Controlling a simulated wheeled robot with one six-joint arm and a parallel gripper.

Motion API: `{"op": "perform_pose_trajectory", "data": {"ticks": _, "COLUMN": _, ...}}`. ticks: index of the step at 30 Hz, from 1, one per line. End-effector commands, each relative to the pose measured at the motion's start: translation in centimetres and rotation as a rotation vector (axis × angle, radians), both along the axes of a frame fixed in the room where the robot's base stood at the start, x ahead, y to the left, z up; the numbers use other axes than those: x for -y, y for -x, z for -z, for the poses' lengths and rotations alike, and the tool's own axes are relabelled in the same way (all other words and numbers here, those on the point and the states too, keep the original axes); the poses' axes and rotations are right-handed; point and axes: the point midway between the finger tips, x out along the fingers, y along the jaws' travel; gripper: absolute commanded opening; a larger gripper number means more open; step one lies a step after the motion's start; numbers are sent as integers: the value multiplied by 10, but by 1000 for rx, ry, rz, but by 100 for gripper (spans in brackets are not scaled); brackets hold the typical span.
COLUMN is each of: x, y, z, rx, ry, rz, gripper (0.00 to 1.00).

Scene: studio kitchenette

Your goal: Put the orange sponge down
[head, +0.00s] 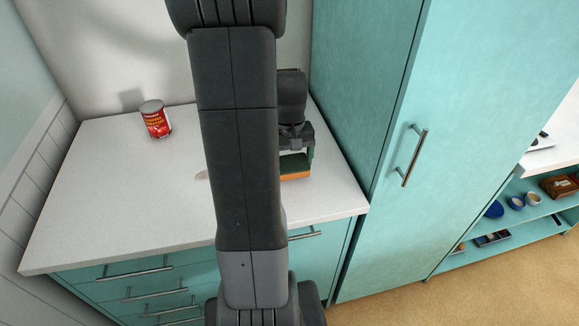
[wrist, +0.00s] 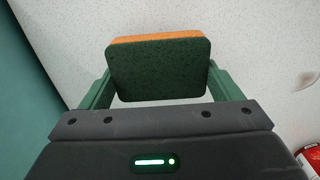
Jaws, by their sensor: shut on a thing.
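The orange sponge (wrist: 160,69) has a dark green face and an orange layer, and it fills the space between the fingers of my gripper (wrist: 160,85) in the wrist view. My gripper is shut on it. In the head view the sponge (head: 296,176) shows as an orange strip just right of my arm, low over the right part of the white countertop (head: 110,200). My gripper (head: 296,160) is partly hidden there by my arm. I cannot tell whether the sponge touches the counter.
A red can (head: 156,120) stands at the back left of the counter. A small pale object (head: 201,175) is partly hidden behind my arm. A tall teal cabinet (head: 385,120) borders the counter's right side. The left front of the counter is clear.

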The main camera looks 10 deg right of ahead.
Motion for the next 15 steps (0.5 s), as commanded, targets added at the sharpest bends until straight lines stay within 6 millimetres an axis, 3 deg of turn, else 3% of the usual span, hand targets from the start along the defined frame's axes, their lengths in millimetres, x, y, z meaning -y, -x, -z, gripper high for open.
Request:
{"op": "perform_pose_trajectory", "data": {"ticks": 6, "x": 0, "y": 1, "z": 26, "rx": -3, "ry": -1, "rz": -1, "gripper": 67}}
{"op": "perform_pose_trajectory", "data": {"ticks": 15, "x": 0, "y": 0, "z": 29, "rx": -1, "ry": 0, "rz": -1, "gripper": 67}}
